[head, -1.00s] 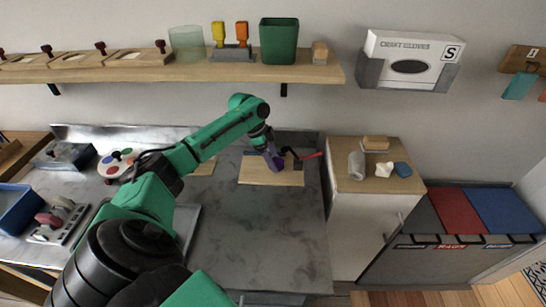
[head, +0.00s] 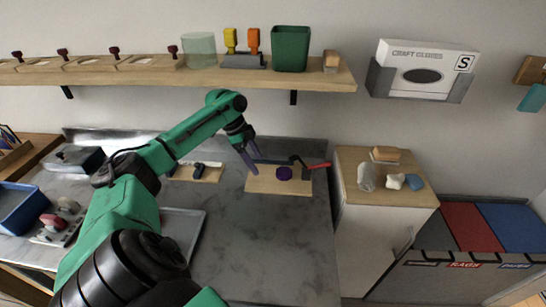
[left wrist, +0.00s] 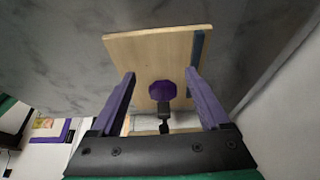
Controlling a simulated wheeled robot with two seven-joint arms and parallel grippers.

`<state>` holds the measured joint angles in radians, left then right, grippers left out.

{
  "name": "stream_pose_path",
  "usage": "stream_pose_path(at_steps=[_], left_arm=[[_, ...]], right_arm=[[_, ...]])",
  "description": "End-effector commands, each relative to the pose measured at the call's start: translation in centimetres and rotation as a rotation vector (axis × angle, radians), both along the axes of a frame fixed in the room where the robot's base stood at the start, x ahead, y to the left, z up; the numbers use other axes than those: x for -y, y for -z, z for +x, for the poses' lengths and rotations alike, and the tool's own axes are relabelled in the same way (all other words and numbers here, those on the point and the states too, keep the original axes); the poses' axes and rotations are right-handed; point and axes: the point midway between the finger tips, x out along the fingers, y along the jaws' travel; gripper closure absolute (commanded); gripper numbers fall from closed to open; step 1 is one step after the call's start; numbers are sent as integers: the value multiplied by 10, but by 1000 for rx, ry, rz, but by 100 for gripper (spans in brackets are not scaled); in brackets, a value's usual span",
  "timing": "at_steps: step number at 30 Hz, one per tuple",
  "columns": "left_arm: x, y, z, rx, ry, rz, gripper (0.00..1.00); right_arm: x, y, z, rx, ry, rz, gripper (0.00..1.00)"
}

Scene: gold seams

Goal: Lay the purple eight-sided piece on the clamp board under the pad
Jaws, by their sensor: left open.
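The purple eight-sided piece (head: 284,173) lies on the wooden clamp board (head: 262,186), near the clamp with the red handle (head: 318,166). In the left wrist view the piece (left wrist: 162,90) lies flat on the board (left wrist: 145,50), and the dark clamp end (left wrist: 164,108) meets or overlaps its near edge. I cannot tell how far the pad covers it. My left gripper (head: 254,163) is open and empty, above the board and left of the piece. Its purple fingers (left wrist: 160,73) stand wide apart in the wrist view, with the piece visible between them. My right gripper is not in view.
A second small board with a dark tool (head: 203,172) lies left of the clamp board. A shelf (head: 180,79) with a green bin (head: 291,49) runs above. A cabinet (head: 365,220) stands to the right. The grey worktop (head: 270,245) in front is clear.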

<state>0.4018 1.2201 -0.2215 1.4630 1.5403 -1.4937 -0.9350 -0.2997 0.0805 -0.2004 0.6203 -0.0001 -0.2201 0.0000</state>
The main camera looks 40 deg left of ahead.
Motion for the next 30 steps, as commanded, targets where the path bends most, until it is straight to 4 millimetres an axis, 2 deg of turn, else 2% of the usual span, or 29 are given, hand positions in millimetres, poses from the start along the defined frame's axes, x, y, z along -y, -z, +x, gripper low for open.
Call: stream_pose_path(at_steps=[3, 9, 30], left_arm=[[-21, 3, -16, -4, -1, 3, 21], [-38, 1, -30, -1, 0, 0, 21], [-39, 0, -30, 0, 1, 0, 21]], right_arm=[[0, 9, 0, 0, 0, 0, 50], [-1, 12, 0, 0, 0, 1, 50], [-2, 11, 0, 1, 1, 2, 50]])
